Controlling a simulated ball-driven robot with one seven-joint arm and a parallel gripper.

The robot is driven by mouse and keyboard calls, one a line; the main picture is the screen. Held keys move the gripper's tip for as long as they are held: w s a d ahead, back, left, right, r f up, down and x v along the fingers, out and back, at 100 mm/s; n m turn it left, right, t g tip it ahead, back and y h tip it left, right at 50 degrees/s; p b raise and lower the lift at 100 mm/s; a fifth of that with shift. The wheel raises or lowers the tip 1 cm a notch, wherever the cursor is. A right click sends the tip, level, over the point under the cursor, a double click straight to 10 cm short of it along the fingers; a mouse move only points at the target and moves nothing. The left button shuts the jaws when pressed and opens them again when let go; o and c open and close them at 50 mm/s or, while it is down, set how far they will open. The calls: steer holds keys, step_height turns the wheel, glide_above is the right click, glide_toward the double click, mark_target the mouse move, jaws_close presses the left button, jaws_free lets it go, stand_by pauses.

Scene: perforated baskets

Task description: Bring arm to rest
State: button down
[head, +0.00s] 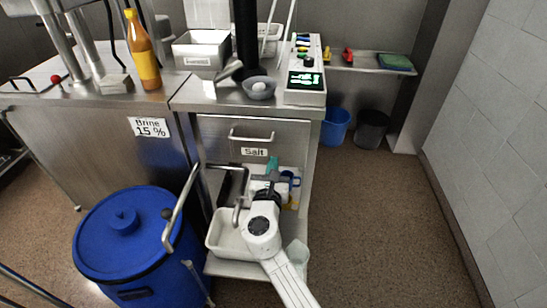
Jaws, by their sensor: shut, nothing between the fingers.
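My white arm reaches up from the bottom of the head view, over the lower shelf (228,268) of the steel cabinet. My gripper (270,180) is at its far end, below the drawer labelled "Salt" (254,152). It is shut and empty. The fingertips are small and hard to make out. A teal item (272,163) shows just beyond the gripper; I cannot tell whether they touch. A blue item (291,179) is just right of the gripper. My arm hides part of a white tub (217,240) on the shelf.
A blue lidded barrel (122,225) stands left of the shelf. The worktop above holds an orange bottle (144,55), a grey bowl (258,88) with a white round thing, and a device with a green display (305,82). Blue (336,126) and black (371,129) bins stand behind. The right floor is clear.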

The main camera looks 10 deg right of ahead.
steer(key=v, duration=0.7)
steer(key=shift+s+a+p, duration=0.15)
steer(key=shift+s+p, duration=0.05)
steer(key=shift+p, duration=0.2)
steer(key=shift+r, duration=0.15)
steer(key=s+d+f+m+g+h+p, duration=0.1)
steer(key=s+d+f+m+g+p, duration=0.3)
steer(key=s+d+m, duration=0.6)
steer(key=s+d+f+m+g+h+b, duration=0.1)
steer(key=s+d+f+m+g, duration=0.1)
steer(key=s+d+m+g, duration=0.6)
steer(key=s+f+m+g+y+p, duration=0.1)
steer(key=s+m+g+y, duration=0.1)
steer(key=s+m+y, duration=0.2)
steer(key=s+a+f+m+g+y+p, duration=0.1)
steer(key=s+m+y, duration=0.3)
steer(key=s+m, duration=0.6)
steer(key=s+g, duration=0.1)
steer(key=s, duration=0.6)
steer(key=shift+a, duration=0.25)
steer(key=shift+s, duration=0.1)
